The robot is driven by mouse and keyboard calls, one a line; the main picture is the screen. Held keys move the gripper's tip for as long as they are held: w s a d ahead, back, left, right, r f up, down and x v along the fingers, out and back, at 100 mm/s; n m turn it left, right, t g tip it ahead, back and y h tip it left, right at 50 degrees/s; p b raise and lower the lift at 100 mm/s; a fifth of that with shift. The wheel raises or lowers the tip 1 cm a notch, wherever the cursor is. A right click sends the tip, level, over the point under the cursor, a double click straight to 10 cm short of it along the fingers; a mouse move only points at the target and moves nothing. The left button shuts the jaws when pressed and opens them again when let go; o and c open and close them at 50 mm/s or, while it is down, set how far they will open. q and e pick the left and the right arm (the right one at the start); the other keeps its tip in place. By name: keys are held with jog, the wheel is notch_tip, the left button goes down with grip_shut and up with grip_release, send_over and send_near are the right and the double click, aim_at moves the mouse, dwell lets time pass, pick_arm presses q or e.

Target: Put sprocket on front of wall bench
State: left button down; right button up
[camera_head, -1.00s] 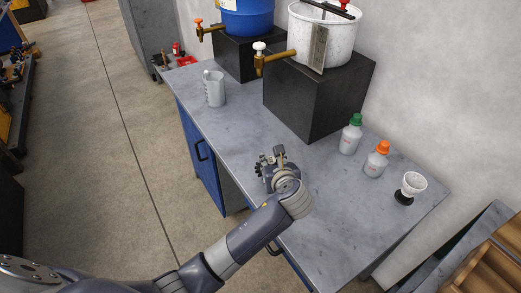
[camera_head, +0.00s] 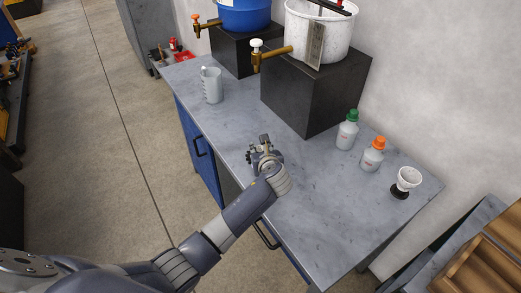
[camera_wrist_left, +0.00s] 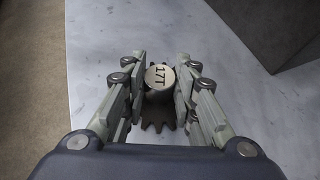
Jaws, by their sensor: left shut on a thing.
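The sprocket (camera_wrist_left: 159,78) shows in the left wrist view as a toothed disc with a round pale hub marked "17T". My left gripper (camera_wrist_left: 160,88) is shut on it, with a finger on each side of the hub. In the head view my left gripper (camera_head: 263,150) is over the front part of the grey wall bench (camera_head: 295,190). The sprocket is too small to make out there. I cannot tell whether it touches the bench top. My right gripper is not in view.
A clear beaker (camera_head: 211,86) stands further back along the bench. A black block (camera_head: 315,92) carries a white bucket (camera_head: 318,35). The bench's near end is clear.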

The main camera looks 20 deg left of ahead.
pick_arm(q)
jog(key=shift+r, duration=0.1)
jog(key=c, duration=1.3)
grip_release()
jog(key=v, duration=1.2)
jog(key=shift+s, duration=0.1)
